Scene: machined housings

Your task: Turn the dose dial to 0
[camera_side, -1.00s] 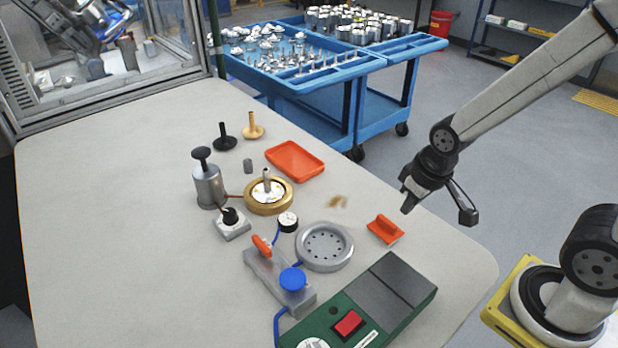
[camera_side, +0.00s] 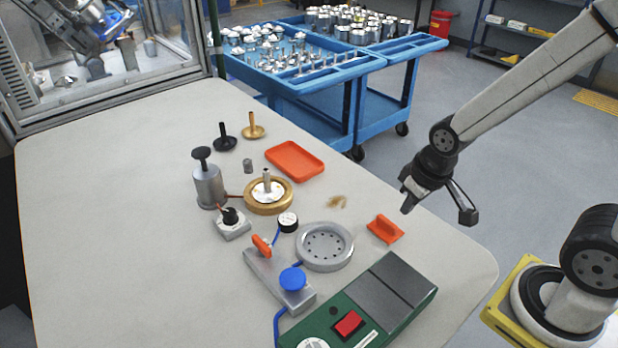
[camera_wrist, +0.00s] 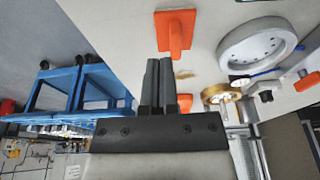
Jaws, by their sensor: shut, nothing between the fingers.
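Two things look like dials, and I cannot tell which is the dose dial. One is a black knob (camera_side: 231,216) on a small square pale base, left of the middle of the bench. The other is a white round dial (camera_side: 312,343) on the green machine, cut off by the bottom edge. No setting is readable on either. My gripper (camera_side: 407,207) hangs over the bench's right edge, well right of both. In the wrist view my gripper (camera_wrist: 160,62) has its fingers together with nothing between them.
An orange handled block (camera_side: 384,229) is the nearest thing to my gripper. A grey perforated dish (camera_side: 324,247), a brass ring base (camera_side: 268,206), a grey block with blue and orange knobs (camera_side: 265,270) and an orange tray (camera_side: 295,161) stand around. The bench's left side is clear.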

